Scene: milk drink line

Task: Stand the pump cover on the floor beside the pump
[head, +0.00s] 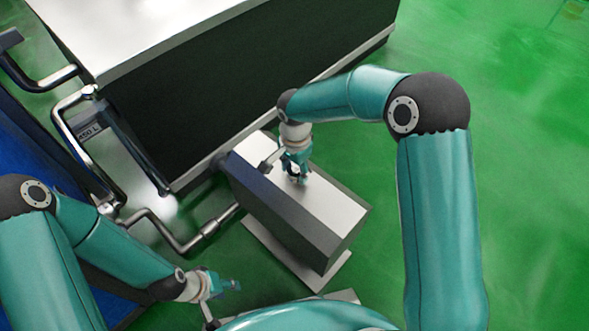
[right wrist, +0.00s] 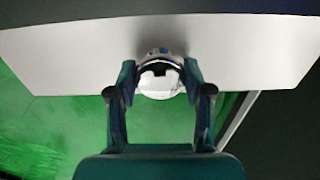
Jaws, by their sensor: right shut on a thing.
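The pump cover (head: 338,206) is a long box with a pale metal top and dark sides, in the middle of the head view. My right gripper (head: 297,173) is above its top and shut on the cover's small knob. In the right wrist view the round, shiny knob (right wrist: 160,84) sits between the fingers, with the pale cover top (right wrist: 70,58) around it. The cover is above a pale base plate (head: 268,249); I cannot tell whether it rests there or is slightly raised. The pump is hidden. My left gripper (head: 232,286) is low at left, away from the cover.
A large dark-sided tank with a pale top (head: 150,30) stands just behind the cover. Steel pipes (head: 180,243) run at its left. A blue panel (head: 42,130) is at far left. The green floor (head: 540,150) is clear on the right.

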